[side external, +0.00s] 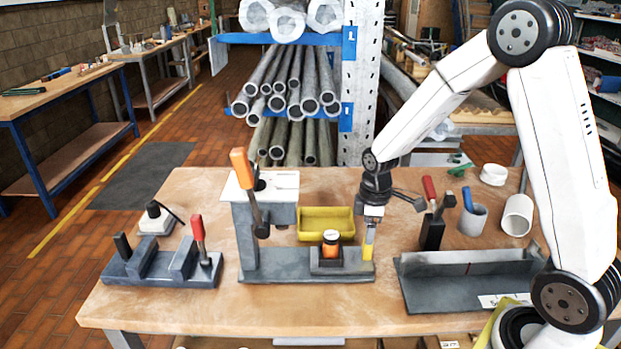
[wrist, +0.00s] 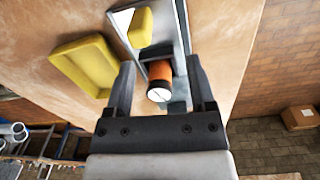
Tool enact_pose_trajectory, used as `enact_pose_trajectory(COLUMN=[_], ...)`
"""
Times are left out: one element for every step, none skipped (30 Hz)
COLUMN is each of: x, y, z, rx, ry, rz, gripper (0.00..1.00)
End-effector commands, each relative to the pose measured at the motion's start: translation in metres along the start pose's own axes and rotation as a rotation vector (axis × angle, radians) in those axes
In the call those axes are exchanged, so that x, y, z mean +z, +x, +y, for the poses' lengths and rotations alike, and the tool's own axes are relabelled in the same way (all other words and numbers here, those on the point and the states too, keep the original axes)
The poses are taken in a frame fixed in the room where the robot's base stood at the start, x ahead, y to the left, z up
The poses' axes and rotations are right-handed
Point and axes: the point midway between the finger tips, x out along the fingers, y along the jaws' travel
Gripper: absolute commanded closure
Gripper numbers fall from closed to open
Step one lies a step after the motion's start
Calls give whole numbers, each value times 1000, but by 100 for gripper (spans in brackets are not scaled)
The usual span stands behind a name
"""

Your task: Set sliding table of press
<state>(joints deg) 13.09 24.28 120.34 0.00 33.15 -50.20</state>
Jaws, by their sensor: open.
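The press (side external: 268,215) stands mid-bench, with a grey base, a column and an orange-handled lever (side external: 241,168). A dark sliding table (side external: 328,267) sits on its base and carries an orange cylinder with a white top (side external: 331,243). The cylinder also shows in the wrist view (wrist: 160,75). A yellow block-like handle (side external: 368,244) stands at the right end of the base; it shows beyond my fingers in the wrist view (wrist: 140,28). My gripper (side external: 371,213) points down just above this handle. Its fingers (wrist: 161,72) are apart and hold nothing; touching cannot be told.
A yellow bin (side external: 326,222) lies behind the press. A grey fixture with a red handle (side external: 160,268) stands left, and a grey angled tray (side external: 440,285) right. A black holder (side external: 432,232) and cups (side external: 473,218) stand behind that tray.

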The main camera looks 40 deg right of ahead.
Motion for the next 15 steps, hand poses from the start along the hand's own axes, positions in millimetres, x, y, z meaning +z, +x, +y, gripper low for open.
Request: enact_pose_trajectory(x=[1, 1, 2, 2, 3, 3, 3, 3, 3, 3, 3, 3, 3, 3, 3], y=[5, 6, 9, 10, 11, 12, 13, 14, 14, 14, 14, 14, 14, 14, 15], z=[8, 12, 16, 18, 20, 23, 24, 25, 26, 26, 26, 26, 26, 26, 26], rx=[-9, -13, -19, -23, -25, -28, -29, -31, -32, -32, -32, -32, -32, -32, -32], ry=[-32, -53, -76, -91, -104, -117, -126, -132, -136, -138, -139, -140, -140, -139, -139], rz=[-8, -11, -15, -18, -19, -21, -22, -22, -23, -23, -23, -23, -23, -23, -23], gripper=[29, 29, 29, 29, 29, 29, 29, 29, 29, 29, 29, 29, 29, 29, 29])
